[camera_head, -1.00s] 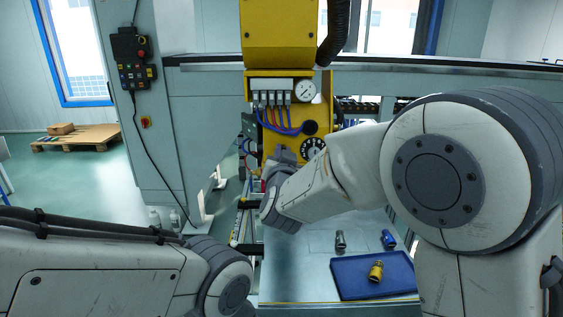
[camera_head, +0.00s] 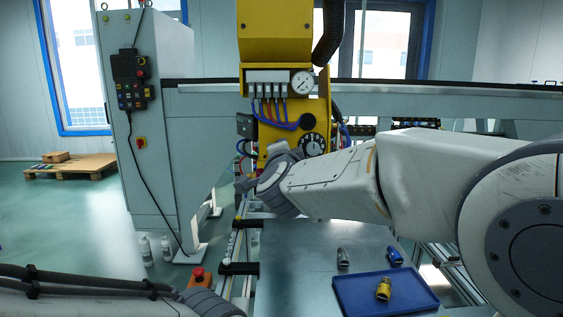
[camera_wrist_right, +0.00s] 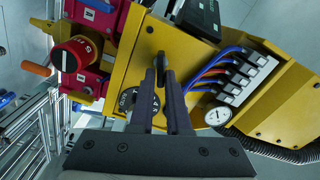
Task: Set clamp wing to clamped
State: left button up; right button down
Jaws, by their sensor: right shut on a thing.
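In the right wrist view, my right gripper (camera_wrist_right: 162,72) reaches the yellow panel (camera_wrist_right: 205,55) with its two dark fingers close together. A small dark, rounded piece (camera_wrist_right: 161,60) sits between the fingertips and appears to be the clamp wing. Its lower part is hidden by the fingers, so I cannot tell its setting. In the head view, my right wrist is in front of the lower left of the yellow panel (camera_head: 265,135) and hides the piece. My left arm shows at the bottom left; its gripper is out of frame.
A dial (camera_head: 312,145), black knob (camera_head: 307,121) and gauge (camera_head: 303,82) are on the panel. In the right wrist view, a red knob (camera_wrist_right: 78,53) is left of the fingers and hoses (camera_wrist_right: 210,70) right. A blue tray (camera_head: 350,295) holds a yellow fitting (camera_head: 384,289).

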pick_arm(q)
jog(key=shift+f+b, duration=1.35)
jog(key=shift+f, duration=0.4)
pick_arm(e)
jog(key=shift+a+f+m, duration=0.1)
jog(key=shift+f+m, duration=0.05)
jog(key=shift+m, duration=0.7)
jog(key=shift+f+m, duration=0.15)
jog(key=shift+m, duration=0.7)
jog(key=c, duration=0.9)
grip_release()
jog(key=shift+r, duration=0.1)
jog(key=shift+c, duration=0.2)
pick_arm(q)
jog(key=shift+f, duration=0.1)
pick_arm(e)
jog(key=s, duration=1)
jog(key=shift+s, duration=0.25)
pick_arm(q)
jog(key=shift+c, duration=0.2)
